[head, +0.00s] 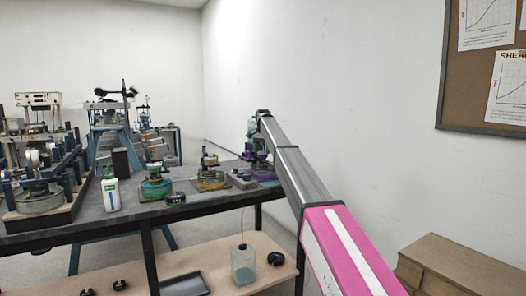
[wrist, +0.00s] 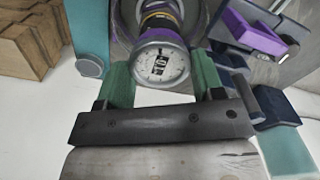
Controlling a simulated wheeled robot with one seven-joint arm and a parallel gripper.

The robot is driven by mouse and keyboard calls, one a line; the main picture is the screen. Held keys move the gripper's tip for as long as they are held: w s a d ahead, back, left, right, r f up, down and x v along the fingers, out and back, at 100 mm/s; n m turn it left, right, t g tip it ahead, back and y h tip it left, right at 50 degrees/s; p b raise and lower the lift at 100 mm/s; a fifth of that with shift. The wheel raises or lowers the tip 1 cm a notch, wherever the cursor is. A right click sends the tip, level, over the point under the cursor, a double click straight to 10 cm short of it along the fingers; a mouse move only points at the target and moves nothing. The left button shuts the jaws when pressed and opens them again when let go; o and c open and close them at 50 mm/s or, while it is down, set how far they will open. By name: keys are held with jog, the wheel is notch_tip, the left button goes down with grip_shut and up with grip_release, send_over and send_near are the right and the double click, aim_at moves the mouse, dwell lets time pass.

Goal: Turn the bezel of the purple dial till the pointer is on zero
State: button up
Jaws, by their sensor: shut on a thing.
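The pointer is too small to read against the zero. My gripper (wrist: 162,80) has its two green fingers on either side of the bezel and is shut on it. In the head view, my gripper (head: 254,146) is at the far end of my arm, over the purple-based apparatus (head: 264,172) at the right end of the bench. The dial cannot be made out there.
The dark bench (head: 215,199) also carries a yellow-based device (head: 210,182), a green-based device (head: 155,187) and a white bottle (head: 110,190). In the wrist view, a teal post (wrist: 88,35) and a purple block (wrist: 254,36) flank the dial closely.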

jog(key=n, duration=0.7)
dwell(0.5)
jog(key=o, duration=0.9)
jog(key=shift+r, duration=0.1)
notch_tip(320, 180, up, 11)
jog(key=shift+f, duration=0.15)
